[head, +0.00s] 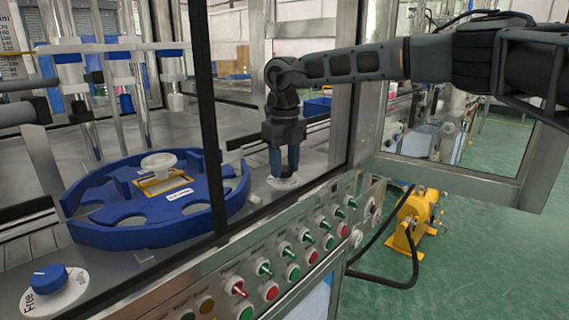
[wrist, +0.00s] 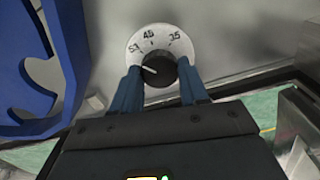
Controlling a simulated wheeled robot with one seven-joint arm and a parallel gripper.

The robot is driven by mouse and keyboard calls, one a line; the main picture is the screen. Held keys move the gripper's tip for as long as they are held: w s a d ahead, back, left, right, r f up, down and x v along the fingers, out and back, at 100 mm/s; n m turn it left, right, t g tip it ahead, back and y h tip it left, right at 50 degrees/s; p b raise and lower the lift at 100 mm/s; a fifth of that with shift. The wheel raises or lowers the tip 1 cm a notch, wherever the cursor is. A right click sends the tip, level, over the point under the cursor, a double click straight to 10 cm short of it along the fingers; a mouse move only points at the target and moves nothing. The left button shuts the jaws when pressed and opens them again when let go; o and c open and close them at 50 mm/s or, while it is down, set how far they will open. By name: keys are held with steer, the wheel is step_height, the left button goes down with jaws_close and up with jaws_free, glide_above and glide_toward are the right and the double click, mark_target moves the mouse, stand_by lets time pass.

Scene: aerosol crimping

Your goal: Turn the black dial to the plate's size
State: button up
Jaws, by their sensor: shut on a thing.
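The black dial (wrist: 160,71) sits on a round white scale plate (wrist: 158,42) in the wrist view. The scale reads 35, 45 and what looks like 51, from right to left. The dial's white pointer line points left, a little below the leftmost number. My gripper (wrist: 160,75) is shut on the dial, one blue finger on each side. In the head view my gripper (head: 284,170) points down at the white scale plate (head: 283,183), with the dial hidden between the fingers. A yellow-framed plate (head: 163,184) lies on the blue turntable (head: 105,232); its label is too small to read.
A blue knob (head: 48,279) on a white disc is at the lower left. Rows of red and green buttons (head: 271,291) line the sloping front panel. A dark upright frame post (head: 207,120) stands between the turntable and my gripper.

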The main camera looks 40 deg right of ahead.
mark_target(284, 168)
steer(key=o, duration=1.1)
steer(key=shift+c, duration=0.2)
steer(key=shift+r, duration=3.9)
